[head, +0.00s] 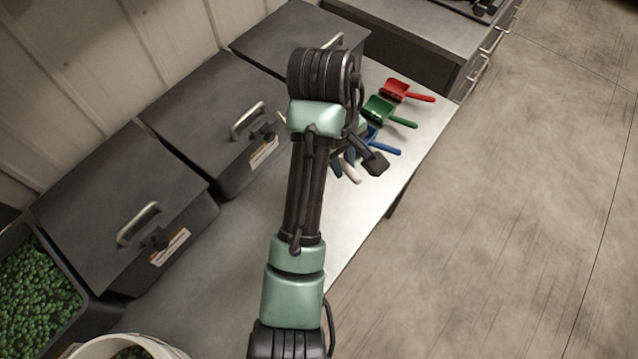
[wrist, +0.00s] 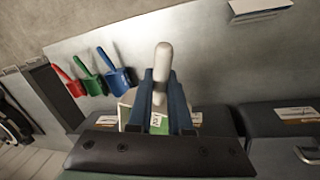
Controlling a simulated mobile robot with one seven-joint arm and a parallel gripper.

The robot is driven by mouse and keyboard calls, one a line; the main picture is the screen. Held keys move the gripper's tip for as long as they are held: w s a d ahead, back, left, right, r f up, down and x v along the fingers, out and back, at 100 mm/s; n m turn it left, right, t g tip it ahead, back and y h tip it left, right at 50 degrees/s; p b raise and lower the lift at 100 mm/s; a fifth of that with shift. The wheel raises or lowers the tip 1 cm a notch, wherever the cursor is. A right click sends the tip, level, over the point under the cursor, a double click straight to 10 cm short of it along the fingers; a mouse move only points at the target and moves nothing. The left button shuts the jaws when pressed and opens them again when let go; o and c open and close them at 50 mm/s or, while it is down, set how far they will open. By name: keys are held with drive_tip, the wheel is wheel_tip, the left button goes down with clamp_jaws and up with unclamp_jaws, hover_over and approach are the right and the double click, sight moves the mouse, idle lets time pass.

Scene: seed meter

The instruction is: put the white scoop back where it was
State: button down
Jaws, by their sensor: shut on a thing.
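The white scoop's pale handle (wrist: 163,58) stands between the two dark blue fingers of my gripper (wrist: 160,88) in the wrist view. My gripper is shut on it. The handle also shows in the head view (head: 351,174), below my wrist and over the steel table. The scoop's bowl is mostly hidden behind the fingers and my gripper's body. In the head view my arm hides most of my gripper. I cannot tell whether the scoop touches the table.
Red (head: 396,89), green (head: 381,110) and blue (head: 384,147) scoops lie in a row on the steel table (head: 408,178). Dark lidded bins (head: 205,105) stand along the wall. An open bin of green pellets (head: 38,285) and a white bucket (head: 92,350) are at lower left.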

wheel_tip(320, 180, down, 18)
drive_tip(key=shift+r+b, duration=0.1)
drive_tip(key=shift+b, duration=0.35)
drive_tip(key=c, duration=0.8)
unclamp_jaws()
drive_tip(key=shift+f, duration=0.2)
drive_tip(key=shift+c, duration=0.2)
